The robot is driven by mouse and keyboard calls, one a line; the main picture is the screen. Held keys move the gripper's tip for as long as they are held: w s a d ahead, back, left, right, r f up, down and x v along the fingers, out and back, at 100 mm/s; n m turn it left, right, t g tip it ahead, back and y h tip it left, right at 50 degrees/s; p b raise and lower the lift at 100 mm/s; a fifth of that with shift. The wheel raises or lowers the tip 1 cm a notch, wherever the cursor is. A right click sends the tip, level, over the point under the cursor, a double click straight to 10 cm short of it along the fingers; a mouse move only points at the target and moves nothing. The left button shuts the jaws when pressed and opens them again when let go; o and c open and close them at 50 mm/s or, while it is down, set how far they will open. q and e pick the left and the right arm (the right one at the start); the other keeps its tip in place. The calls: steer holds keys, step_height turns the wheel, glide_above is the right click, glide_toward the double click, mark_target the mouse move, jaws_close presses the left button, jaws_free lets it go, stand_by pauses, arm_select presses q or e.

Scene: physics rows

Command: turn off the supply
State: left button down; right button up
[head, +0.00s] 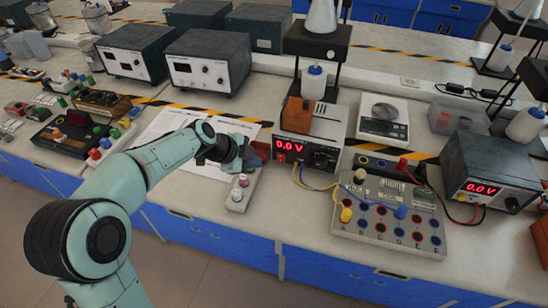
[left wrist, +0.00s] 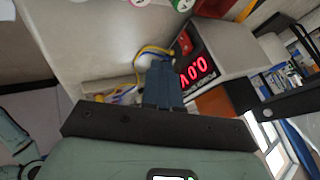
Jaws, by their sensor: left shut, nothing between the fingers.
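A power supply (head: 309,127) with a red lit display reading 0.0 V stands in the middle of the bench, with a dark knob and small controls on its front. In the left wrist view its lit display (left wrist: 193,70) shows turned on its side, just beyond my fingertips. My left gripper (head: 250,155) is shut and empty, just left of the supply's front. Its closed blue-grey fingers also show in the left wrist view (left wrist: 163,82). Whether the fingers touch the supply I cannot tell. The left part of the front panel is close to the fingers. My right gripper is out of view.
A second supply (head: 478,182), also reading 0.0 V, stands at the right. Yellow and blue wires run from the middle supply to a socket board (head: 389,211). A small grey block with knobs (head: 240,194) lies below my gripper. A paper sheet (head: 165,128) lies to its left.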

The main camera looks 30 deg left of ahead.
mark_target(282, 159)
arm_select(q)
steer(key=x, duration=0.9)
steer(key=shift+d+p, duration=0.15)
steer(key=shift+p, duration=0.25)
steer(key=w, duration=0.1)
steer(key=w+a+r+p, duration=0.1)
steer(key=shift+w, duration=0.25)
steer(key=shift+w+a, duration=0.1)
steer(key=shift+w, duration=0.5)
steer(key=shift+p, duration=0.35)
steer(key=shift+w+r+p, duration=0.3)
steer(key=shift+p, duration=0.75)
steer(key=shift+w+a+g, duration=0.1)
steer(key=shift+g, duration=0.3)
steer(key=shift+w+f, duration=0.1)
steer(key=shift+f, duration=0.15)
steer(key=shift+r, duration=0.1)
steer(key=shift+r, duration=0.1)
